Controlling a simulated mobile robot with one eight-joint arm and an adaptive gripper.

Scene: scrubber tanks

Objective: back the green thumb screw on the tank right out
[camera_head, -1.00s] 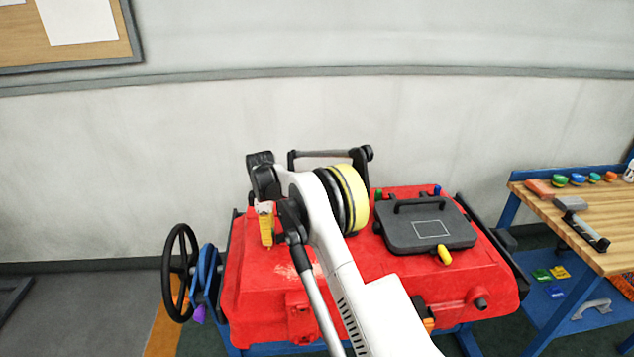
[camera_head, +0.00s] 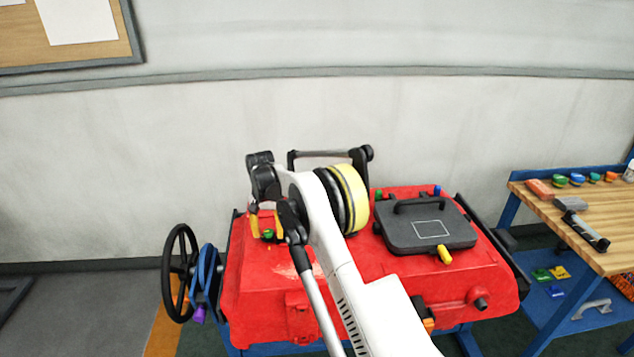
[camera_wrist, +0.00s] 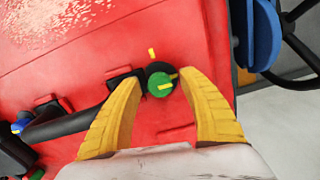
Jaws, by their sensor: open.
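The red tank (camera_head: 260,290) stands in the middle of the head view. The green thumb screw (camera_wrist: 160,85) sits on a black round base on the tank top, with a yellow mark across its head; a second yellow mark lies on the red surface beside it. It also shows small in the head view (camera_head: 268,234), close to my gripper. My gripper (camera_wrist: 157,90) is open, with one yellow finger on each side of the screw in the wrist view. The right finger looks closer to the screw than the left. I cannot tell whether either touches it.
A dark lid (camera_head: 425,225) with a handle lies on the tank's right, with a yellow knob (camera_head: 445,255) at its front. A black handwheel (camera_head: 180,272) is at the left. A wooden workbench (camera_head: 590,215) stands at the right. A black bar (camera_wrist: 65,125) lies left in the wrist view.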

